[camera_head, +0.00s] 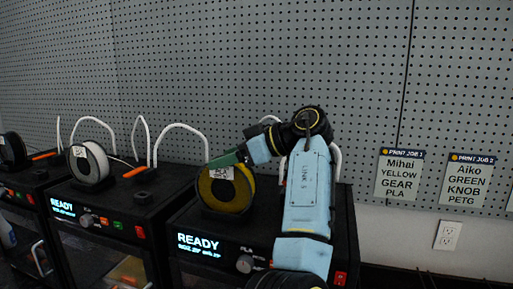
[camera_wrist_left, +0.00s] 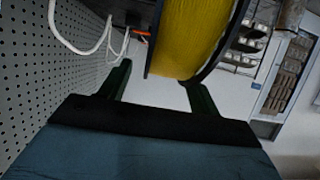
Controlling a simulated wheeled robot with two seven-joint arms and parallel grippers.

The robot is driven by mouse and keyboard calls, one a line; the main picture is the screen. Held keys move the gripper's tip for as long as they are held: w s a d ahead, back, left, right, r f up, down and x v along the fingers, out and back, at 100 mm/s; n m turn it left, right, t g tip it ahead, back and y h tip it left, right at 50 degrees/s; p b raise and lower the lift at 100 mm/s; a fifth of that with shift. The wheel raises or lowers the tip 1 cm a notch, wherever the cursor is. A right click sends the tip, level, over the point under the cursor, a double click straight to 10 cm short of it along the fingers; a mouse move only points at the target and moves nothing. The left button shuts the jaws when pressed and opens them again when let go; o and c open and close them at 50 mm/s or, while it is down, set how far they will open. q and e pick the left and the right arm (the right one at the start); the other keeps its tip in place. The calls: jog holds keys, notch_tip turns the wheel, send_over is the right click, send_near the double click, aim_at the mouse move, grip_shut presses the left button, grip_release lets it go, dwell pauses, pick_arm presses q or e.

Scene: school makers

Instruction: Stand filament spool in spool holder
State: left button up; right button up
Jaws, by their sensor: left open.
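The yellow filament spool (camera_head: 236,195) stands upright on top of the front printer, in a dark spool holder (camera_head: 222,214) that is hard to make out against the printer. A white label sits on the spool's upper part. My left gripper (camera_head: 232,160) is at the spool's top edge, its green fingers open. In the left wrist view, the spool (camera_wrist_left: 188,38) lies ahead of the spread fingers of the left gripper (camera_wrist_left: 160,88); whether they touch it I cannot tell. My right gripper is not in view.
The front printer (camera_head: 190,222) shows READY. Another printer to the left holds a white spool (camera_head: 88,163), and a black spool (camera_head: 12,150) stands farther left. White tubes (camera_head: 183,126) arch behind. A pegboard (camera_head: 230,60) with print-job cards (camera_head: 398,176) closes off the back.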

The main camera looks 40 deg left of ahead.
pick_arm(q)
jog(key=v, duration=1.1)
jog(key=shift+d, duration=0.3)
jog(key=shift+r, duration=0.15)
